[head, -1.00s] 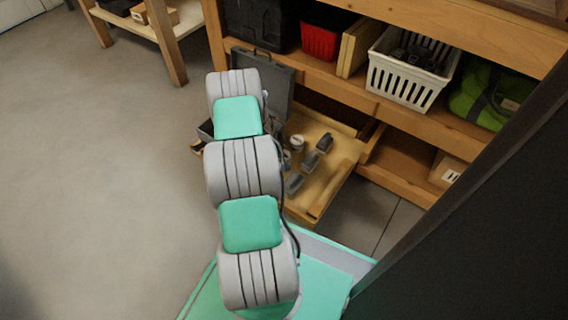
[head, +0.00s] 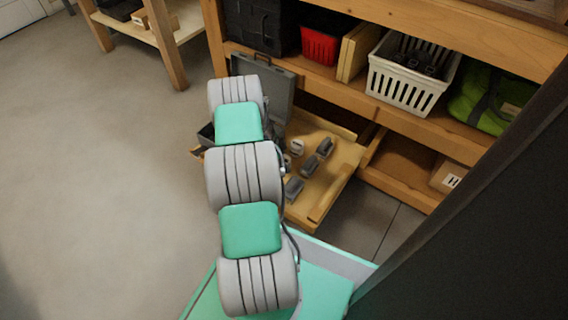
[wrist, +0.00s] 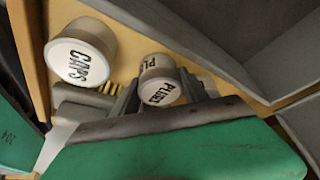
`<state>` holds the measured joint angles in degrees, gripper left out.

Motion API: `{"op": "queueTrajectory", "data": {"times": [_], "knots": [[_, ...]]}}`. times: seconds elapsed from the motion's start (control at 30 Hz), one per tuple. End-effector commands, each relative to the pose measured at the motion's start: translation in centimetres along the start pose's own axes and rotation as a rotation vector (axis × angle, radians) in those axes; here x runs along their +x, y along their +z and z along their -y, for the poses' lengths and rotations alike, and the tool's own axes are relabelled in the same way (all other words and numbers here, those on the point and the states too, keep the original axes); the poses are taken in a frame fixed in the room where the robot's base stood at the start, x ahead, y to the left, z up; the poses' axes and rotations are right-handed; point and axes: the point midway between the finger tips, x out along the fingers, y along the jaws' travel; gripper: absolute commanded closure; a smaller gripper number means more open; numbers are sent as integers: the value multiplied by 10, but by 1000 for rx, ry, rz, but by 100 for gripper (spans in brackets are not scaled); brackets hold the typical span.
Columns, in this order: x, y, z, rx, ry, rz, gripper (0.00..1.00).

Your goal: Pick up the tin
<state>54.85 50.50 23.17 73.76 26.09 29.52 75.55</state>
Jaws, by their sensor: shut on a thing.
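In the wrist view, a small round tin (wrist: 160,92) with a pale top lettered "PLUGS" sits between the fingers of my gripper (wrist: 158,86). The gripper is shut on it. In the head view my arm hides the gripper. One pale round tin (head: 297,146) shows in the pulled-out wooden drawer; I cannot tell which one it is.
Several dark grey blocks (head: 294,188) lie in the drawer (head: 318,209). An open grey case (head: 268,84) stands at its left, and its grey wall is close by in the wrist view. Shelves above hold a red bin (head: 320,46) and a white basket (head: 398,88). Floor at left is clear.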

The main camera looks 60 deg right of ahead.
Motion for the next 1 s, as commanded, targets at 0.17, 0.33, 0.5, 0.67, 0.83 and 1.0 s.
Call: {"op": "queueTrajectory", "data": {"times": [0.17,0.33,0.5,0.67,0.83,1.0], "knots": [[0,0,0,0,-1,0,93],[-1,0,0,0,-1,0,93],[-13,-6,1,1,-3,0,93],[-46,-13,-3,-2,-3,0,93],[-104,-4,-27,-4,-4,0,93],[-139,24,-62,-7,0,0,93]]}}
